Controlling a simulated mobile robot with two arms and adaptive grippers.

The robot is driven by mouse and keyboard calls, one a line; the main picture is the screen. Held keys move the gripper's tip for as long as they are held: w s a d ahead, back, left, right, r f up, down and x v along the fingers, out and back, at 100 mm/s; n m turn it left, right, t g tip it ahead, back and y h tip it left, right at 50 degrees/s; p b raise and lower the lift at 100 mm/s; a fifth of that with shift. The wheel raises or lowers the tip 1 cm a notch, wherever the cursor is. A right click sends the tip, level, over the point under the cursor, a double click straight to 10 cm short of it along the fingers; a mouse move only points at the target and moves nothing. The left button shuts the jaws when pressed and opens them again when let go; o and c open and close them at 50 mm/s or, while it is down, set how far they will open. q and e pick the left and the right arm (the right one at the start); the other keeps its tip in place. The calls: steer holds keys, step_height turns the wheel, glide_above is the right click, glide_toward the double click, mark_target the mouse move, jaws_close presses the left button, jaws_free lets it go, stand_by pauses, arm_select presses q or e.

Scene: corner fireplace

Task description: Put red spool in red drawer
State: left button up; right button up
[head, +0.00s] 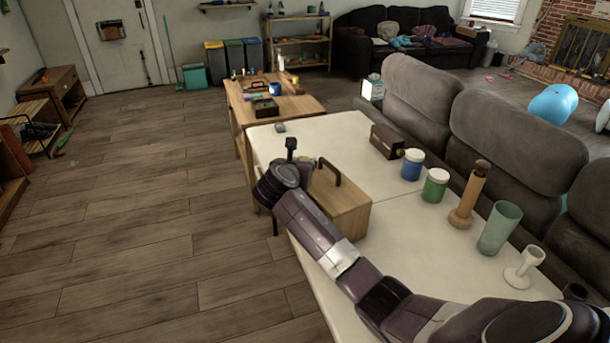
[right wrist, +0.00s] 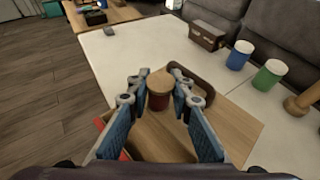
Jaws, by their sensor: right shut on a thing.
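My right gripper (right wrist: 159,83) is shut on the red spool (right wrist: 159,100), a dark red cylinder with a pale wooden top. It holds the spool upright between its fingertips, beside the handle of a wooden box (right wrist: 225,122). Whether the spool touches the box is not clear. A red strip (right wrist: 125,155) shows at the left edge of the box, perhaps part of the red drawer; my finger partly covers it. In the head view the wooden box (head: 348,212) stands at the white table's left edge. My arm hides much of its left side and the spool. My left gripper is out of view.
The white table (head: 400,255) also holds a dark brown box (head: 386,141), a blue jar (head: 412,165), a green jar (head: 435,186), a wooden spindle (head: 469,195), a green cup (head: 499,228) and a white goblet (head: 524,268). Grey seats line its right. Floor is free at left.

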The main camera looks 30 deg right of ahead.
step_height(320, 180, down, 4)
steer(key=shift+f, duration=0.1)
steer(key=shift+f, duration=0.1)
steer(key=shift+f, duration=0.5)
steer(key=o, duration=0.8)
